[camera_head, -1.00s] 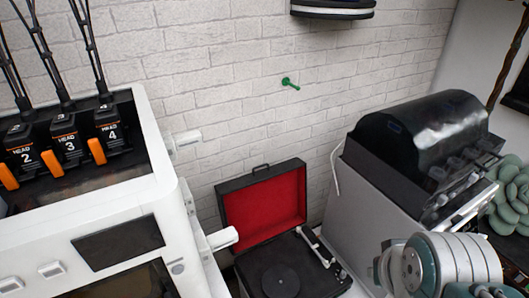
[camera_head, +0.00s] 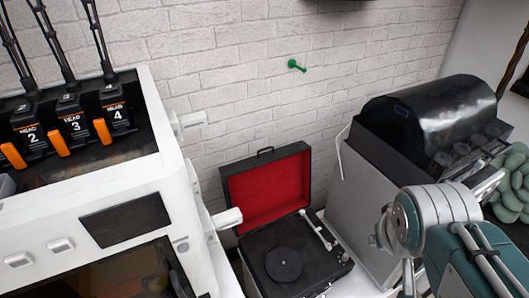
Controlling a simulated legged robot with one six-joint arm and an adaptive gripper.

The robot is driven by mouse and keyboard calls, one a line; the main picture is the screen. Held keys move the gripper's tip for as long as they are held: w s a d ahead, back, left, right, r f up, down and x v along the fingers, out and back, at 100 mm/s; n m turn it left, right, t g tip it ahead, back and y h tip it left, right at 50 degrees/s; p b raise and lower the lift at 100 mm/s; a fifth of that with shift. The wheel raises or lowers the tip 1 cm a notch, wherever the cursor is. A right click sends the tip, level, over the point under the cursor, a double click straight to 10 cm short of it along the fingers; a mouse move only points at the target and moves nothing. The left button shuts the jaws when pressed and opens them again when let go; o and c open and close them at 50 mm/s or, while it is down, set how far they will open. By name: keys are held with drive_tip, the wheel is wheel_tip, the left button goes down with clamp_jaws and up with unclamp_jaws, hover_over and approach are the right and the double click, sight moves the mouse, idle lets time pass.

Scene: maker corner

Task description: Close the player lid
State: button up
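The record player (camera_head: 318,268) is a black case on a white surface, with a dark round platter and a pale tonearm on top. Its lid (camera_head: 268,190), black outside and red inside, stands open and upright at the back, near the brick wall. A handle (camera_head: 265,151) sits on the lid's top edge. My arm shows at the lower right of the view, to the right of the player and apart from it. My gripper is not in view.
A white 3D printer (camera_head: 125,215) stands close on the left, with spool holders (camera_head: 226,218) sticking out towards the lid. A grey machine with a dark cover (camera_head: 430,112) stands on the right. A green wall hook (camera_head: 296,66) is above.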

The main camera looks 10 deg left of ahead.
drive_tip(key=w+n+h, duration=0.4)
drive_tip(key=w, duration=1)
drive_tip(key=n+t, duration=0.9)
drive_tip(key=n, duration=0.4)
approach(265, 149)
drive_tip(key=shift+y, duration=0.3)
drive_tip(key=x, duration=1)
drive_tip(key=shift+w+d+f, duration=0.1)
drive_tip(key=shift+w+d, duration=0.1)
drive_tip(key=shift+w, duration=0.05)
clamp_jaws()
